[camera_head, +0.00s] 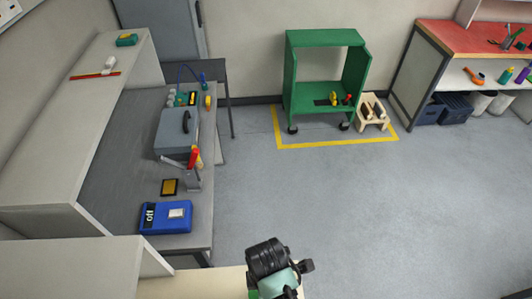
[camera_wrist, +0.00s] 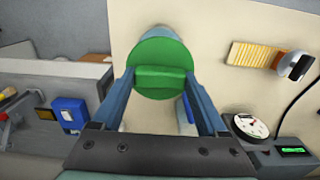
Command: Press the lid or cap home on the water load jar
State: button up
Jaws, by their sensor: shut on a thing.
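A round green lid (camera_wrist: 152,52) with a raised bar across it is in the wrist view. My gripper (camera_wrist: 160,76) is shut on the bar, one finger on each side. A pale blue-grey rounded edge (camera_wrist: 173,36) shows just past the lid's far rim and may be part of the water load jar. The lid hides most of what is under it, so I cannot tell whether it is seated. In the head view my gripper's wrist (camera_head: 268,260) is at the bottom edge, with a sliver of green (camera_head: 253,294) beside it; the fingers are not clear there.
The cream worktop (camera_wrist: 220,85) lies below my gripper. At right in the wrist view are a round dial gauge (camera_wrist: 250,127), a dark box with a green display (camera_wrist: 292,150) and a yellow striped piece (camera_wrist: 255,54). A grey bench (camera_head: 120,130) stands left in the head view.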

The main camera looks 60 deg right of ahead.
jog(key=shift+f+b, duration=1.9)
jog(key=shift+f, duration=0.7)
jog(key=shift+p, duration=0.6)
jog(key=shift+f+p, duration=0.1)
jog(key=shift+p, duration=0.2)
dwell(0.7)
jog(key=o, duration=1.2)
jog(key=shift+o, duration=0.2)
jog(key=shift+r+p, duration=1.3)
jog(key=shift+p, duration=0.05)
jog(key=shift+r, duration=2.2)
